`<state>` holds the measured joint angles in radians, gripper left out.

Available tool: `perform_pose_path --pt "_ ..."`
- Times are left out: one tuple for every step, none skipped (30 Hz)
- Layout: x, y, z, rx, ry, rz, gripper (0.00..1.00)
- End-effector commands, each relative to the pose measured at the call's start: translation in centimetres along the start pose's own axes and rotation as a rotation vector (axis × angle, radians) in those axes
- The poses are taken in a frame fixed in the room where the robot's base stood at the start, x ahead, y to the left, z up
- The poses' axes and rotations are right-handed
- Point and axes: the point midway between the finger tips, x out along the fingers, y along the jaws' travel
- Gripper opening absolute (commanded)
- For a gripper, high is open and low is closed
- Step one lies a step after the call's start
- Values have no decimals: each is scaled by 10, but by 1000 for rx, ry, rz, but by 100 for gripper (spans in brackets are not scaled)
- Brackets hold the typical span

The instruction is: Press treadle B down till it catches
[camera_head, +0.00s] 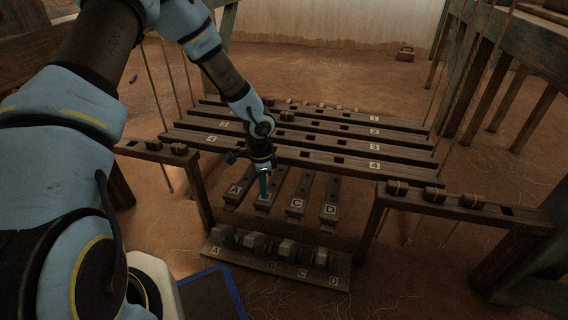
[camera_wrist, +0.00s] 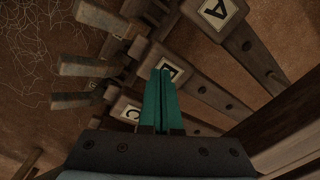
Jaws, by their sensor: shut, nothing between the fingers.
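Treadle B (camera_head: 276,184) is a dark wooden bar with a pale letter plate near its front end, between treadle A (camera_head: 239,186) and treadle C (camera_head: 299,200). My gripper (camera_head: 264,195) is shut and empty, pointing down at treadle B's plate. In the wrist view the teal fingers of my gripper (camera_wrist: 164,76) overlap the plate of treadle B (camera_wrist: 205,98). I cannot tell whether the tips touch the wood. A lettered catch board (camera_head: 245,262) with several blocks lies in front of the treadles. Whether treadle B is caught cannot be made out.
Treadle D (camera_head: 330,206) is at the right of the row. Numbered cross bars (camera_head: 350,163) span above and behind the treadles, close to my arm. A post with a pegged rail (camera_head: 430,199) stands on the right. Bare earth floor (camera_head: 400,290) lies in front.

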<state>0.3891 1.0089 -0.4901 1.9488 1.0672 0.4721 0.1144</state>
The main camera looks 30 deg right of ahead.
Motion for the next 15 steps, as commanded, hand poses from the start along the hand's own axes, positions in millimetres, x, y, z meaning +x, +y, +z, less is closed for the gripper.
perform_pose_path --pt "1 0 0 0 0 0 0" --pt "3 0 0 0 0 0 0" --pt "5 0 0 0 0 0 0" --pt "7 0 0 0 0 0 0" --pt "9 0 0 0 0 0 0" --pt "11 0 0 0 -1 0 0" --pt "13 0 0 0 -1 0 0" --pt "15 0 0 0 -1 0 0" --pt "17 0 0 0 -1 0 0" --pt "19 0 0 1 -1 0 0" --pt "20 0 0 1 -1 0 0" --pt "23 0 0 1 -1 0 0" --pt "24 0 0 1 -1 0 0" --pt "26 0 0 1 0 0 0" --pt "28 0 0 1 0 0 0"
